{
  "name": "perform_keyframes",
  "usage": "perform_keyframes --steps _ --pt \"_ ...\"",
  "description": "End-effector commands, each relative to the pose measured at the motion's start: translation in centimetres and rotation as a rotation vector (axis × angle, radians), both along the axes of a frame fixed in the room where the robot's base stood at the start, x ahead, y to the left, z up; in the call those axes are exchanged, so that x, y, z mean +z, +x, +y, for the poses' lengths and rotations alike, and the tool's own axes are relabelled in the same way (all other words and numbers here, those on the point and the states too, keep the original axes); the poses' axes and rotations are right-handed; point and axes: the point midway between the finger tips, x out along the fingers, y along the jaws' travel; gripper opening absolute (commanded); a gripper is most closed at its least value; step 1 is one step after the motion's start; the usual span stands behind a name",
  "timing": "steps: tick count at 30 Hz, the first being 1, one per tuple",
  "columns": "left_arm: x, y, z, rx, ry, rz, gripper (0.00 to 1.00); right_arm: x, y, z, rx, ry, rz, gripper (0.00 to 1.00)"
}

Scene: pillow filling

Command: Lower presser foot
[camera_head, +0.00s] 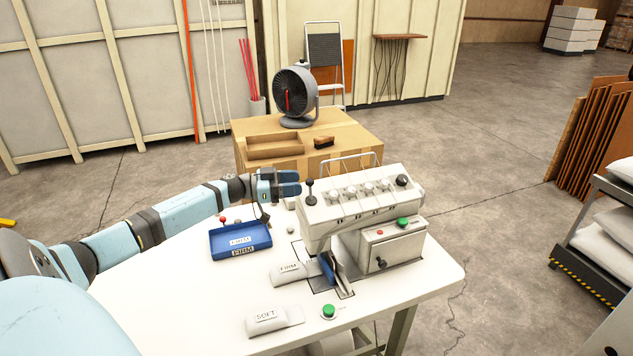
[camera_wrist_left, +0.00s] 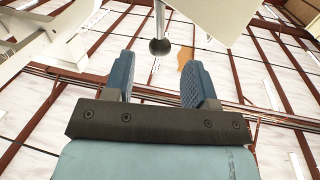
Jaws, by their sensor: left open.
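The white sewing machine (camera_head: 345,211) stands on the white table. A black ball-topped lever (camera_head: 310,184) rises at its left end; its ball and rod also show in the left wrist view (camera_wrist_left: 160,46). My left gripper (camera_head: 298,183) is open beside the lever, its fingers pointing right. In the left wrist view the ball appears in the gap between the blue fingertips (camera_wrist_left: 159,72); I cannot tell whether it is within their reach. Blue material (camera_head: 327,268) lies by metal parts under the machine head. The presser foot is not clearly seen. My right gripper is not in view.
A blue tray (camera_head: 226,250) marked FIRM sits left on the table (camera_head: 215,300). White FIRM (camera_head: 290,271) and SOFT (camera_head: 272,319) pieces and a green button (camera_head: 329,312) are in front. A control box (camera_head: 385,247) adjoins the machine. A fan (camera_head: 294,98) stands behind.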

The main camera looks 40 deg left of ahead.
Motion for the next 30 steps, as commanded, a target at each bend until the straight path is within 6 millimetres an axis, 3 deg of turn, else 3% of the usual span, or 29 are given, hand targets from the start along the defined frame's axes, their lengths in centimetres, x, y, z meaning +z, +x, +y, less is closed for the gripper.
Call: perform_keyframes --steps 3,10,23,27,30 --pt "0.1 1.9 -1.5 0.0 -0.003 -0.004 0.51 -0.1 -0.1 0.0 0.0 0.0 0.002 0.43" --pt "0.0 4.4 -3.5 0.0 0.0 -0.002 0.51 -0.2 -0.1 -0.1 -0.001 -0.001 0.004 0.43" --pt "0.0 5.1 -4.1 0.0 0.0 0.0 0.51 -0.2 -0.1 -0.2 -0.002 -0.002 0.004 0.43" --pt "0.0 5.1 -4.1 0.0 0.0 0.0 0.19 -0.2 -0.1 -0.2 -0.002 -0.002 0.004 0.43" --pt "0.0 5.1 -4.1 0.0 0.0 0.0 0.02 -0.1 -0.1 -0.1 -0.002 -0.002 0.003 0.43"
